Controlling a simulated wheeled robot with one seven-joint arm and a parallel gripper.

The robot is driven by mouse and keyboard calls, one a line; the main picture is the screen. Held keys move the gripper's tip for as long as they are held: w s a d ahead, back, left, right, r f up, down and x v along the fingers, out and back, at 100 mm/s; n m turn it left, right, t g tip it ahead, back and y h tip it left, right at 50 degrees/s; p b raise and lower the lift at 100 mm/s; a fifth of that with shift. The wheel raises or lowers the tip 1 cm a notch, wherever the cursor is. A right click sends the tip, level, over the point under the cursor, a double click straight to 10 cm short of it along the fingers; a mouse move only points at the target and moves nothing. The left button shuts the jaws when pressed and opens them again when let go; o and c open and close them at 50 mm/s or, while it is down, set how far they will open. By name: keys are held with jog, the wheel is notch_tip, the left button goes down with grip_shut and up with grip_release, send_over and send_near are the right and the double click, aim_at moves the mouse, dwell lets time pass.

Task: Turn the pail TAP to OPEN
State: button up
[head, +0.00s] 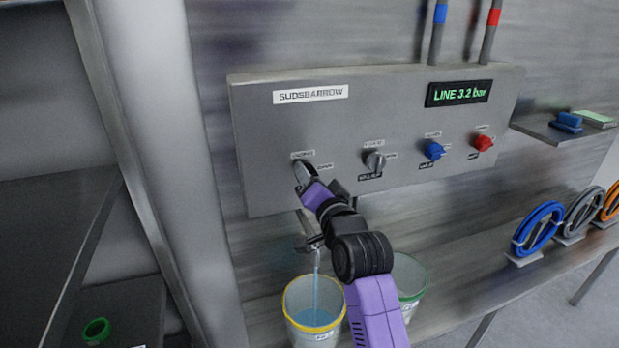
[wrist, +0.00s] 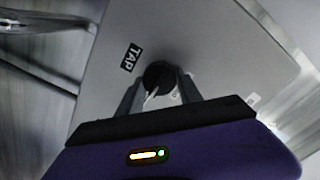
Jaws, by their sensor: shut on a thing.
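The TAP knob (wrist: 158,75) is dark and round, beside a black TAP label (wrist: 131,57) in the wrist view. My gripper (wrist: 159,90) is shut on this knob, one finger on each side. A pale pointer-like mark shows between the fingers. In the head view my gripper (head: 304,172) is at the leftmost knob of the grey panel (head: 370,112) and mostly hides it. Small labels sit by that knob, too blurred to read surely. Below, a spout (head: 308,241) runs a bluish stream into the yellow-rimmed pail (head: 301,297).
A grey knob (head: 375,162), a blue knob (head: 433,151) and a red knob (head: 482,143) lie to the right on the panel. A green-rimmed pail (head: 415,284) stands partly behind my arm. Coiled hoses (head: 540,228) stand on the counter at right.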

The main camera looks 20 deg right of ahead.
jog(key=o, duration=1.4)
jog(key=shift+c, duration=0.2)
jog(key=s+b, duration=0.1)
jog(key=s, duration=0.6)
jog(key=shift+s, duration=0.4)
